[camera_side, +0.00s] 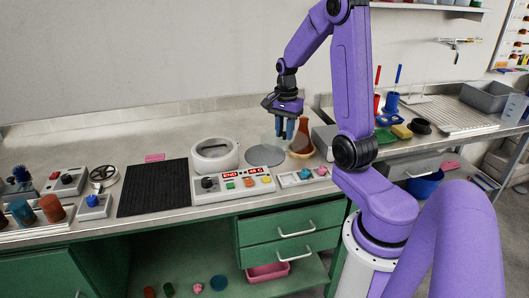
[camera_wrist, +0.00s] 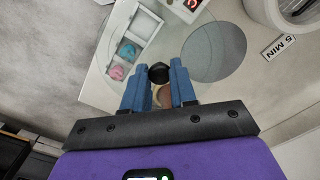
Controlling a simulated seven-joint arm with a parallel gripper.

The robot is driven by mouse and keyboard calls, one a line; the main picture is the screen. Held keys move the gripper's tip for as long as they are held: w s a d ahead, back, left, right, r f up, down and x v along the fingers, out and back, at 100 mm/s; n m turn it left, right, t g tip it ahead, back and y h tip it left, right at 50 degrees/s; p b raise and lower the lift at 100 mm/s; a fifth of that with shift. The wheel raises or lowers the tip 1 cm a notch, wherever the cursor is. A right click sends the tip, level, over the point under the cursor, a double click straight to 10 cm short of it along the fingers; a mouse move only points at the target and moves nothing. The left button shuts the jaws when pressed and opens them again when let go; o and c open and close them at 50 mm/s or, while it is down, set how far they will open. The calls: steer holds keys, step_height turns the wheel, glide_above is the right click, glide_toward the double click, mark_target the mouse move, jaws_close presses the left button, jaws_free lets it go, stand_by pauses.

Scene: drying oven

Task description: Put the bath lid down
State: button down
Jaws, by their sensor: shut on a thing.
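The bath lid is a clear round disc (camera_side: 271,140) with a black knob (camera_wrist: 159,73). My gripper (camera_side: 284,135) is shut on the knob, with its blue fingers (camera_wrist: 158,70) on either side of it in the wrist view. The lid hangs level or nearly so over the bench, to the right of the white round bath (camera_side: 215,155). A flat grey disc (camera_side: 265,155) lies on the bench below and left of the gripper; it also shows in the wrist view (camera_wrist: 214,51), partly seen through the lid. I cannot tell the exact gap under the lid.
A brown flask (camera_side: 303,132) stands close behind the lid, partly seen through it. A control panel (camera_side: 233,184) and a small tray with pink and teal pieces (camera_side: 303,175) lie in front. A black mat (camera_side: 153,188) is at the left.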

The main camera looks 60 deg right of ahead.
steer(key=w+d+f, duration=0.2)
steer(key=w+f, duration=0.1)
steer(key=w+d+f, duration=0.3)
steer(key=w, duration=0.1)
steer(key=w+d+f, duration=0.2)
steer(key=w+f, duration=0.1)
steer(key=shift+w+d, duration=0.15)
steer(key=shift+w, duration=0.25)
steer(key=shift+w+d+f, duration=0.15)
steer(key=shift+w+f, duration=0.1)
steer(key=shift+f, duration=1.65)
steer(key=shift+f, duration=0.2)
steer(key=c, duration=0.9)
jaws_free()
steer(key=shift+r, duration=0.1)
